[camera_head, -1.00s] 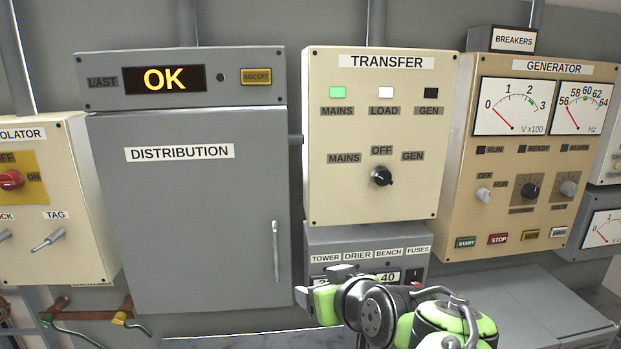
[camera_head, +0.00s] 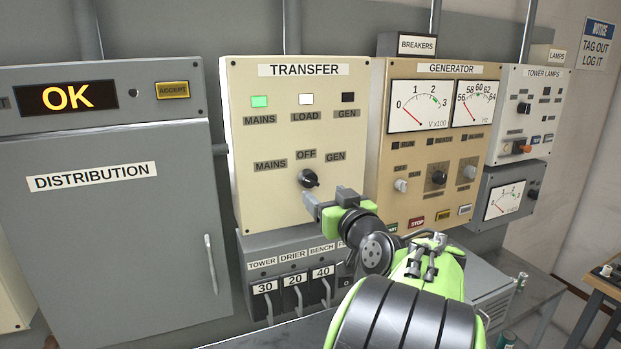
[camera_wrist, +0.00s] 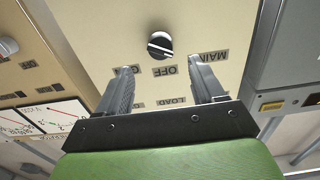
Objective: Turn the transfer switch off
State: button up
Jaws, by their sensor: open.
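The transfer switch is a round black knob (camera_head: 308,178) with a pale mark, on the cream TRANSFER panel (camera_head: 265,205). The labels MAINS, OFF and GEN arc above it. I cannot tell for sure which label it points to. My gripper (camera_head: 328,203) is just below the knob in the head view, open and empty. In the wrist view the panel appears upside down; the knob (camera_wrist: 160,44) shows beyond and between the spread fingers (camera_wrist: 162,80), apart from them. On the panel, the MAINS lamp (camera_head: 260,102) is green, the LOAD lamp (camera_head: 306,99) white, the GEN lamp (camera_head: 348,97) dark.
The grey DISTRIBUTION cabinet (camera_head: 110,230) stands at left, its display reading OK. The GENERATOR panel (camera_head: 400,160) with dials and knobs is close at right. A fuse box (camera_head: 275,262) with several handles sits right below the TRANSFER panel, near my arm.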

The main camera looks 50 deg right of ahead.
aim_at(311, 183)
jog(key=p+x, duration=0.2)
jog(key=x, duration=0.5)
jog(key=shift+w+d, duration=0.2)
jog(key=shift+w, duration=0.1)
jog(key=c, duration=1)
jog(key=shift+c, duration=0.2)
jog(key=m+b, duration=0.1)
jog(key=m, duration=0.4)
jog(key=shift+a+m, duration=0.1)
jog(key=shift+m, duration=0.2)
jog(key=m, duration=0.6)
jog(key=shift+r, duration=0.1)
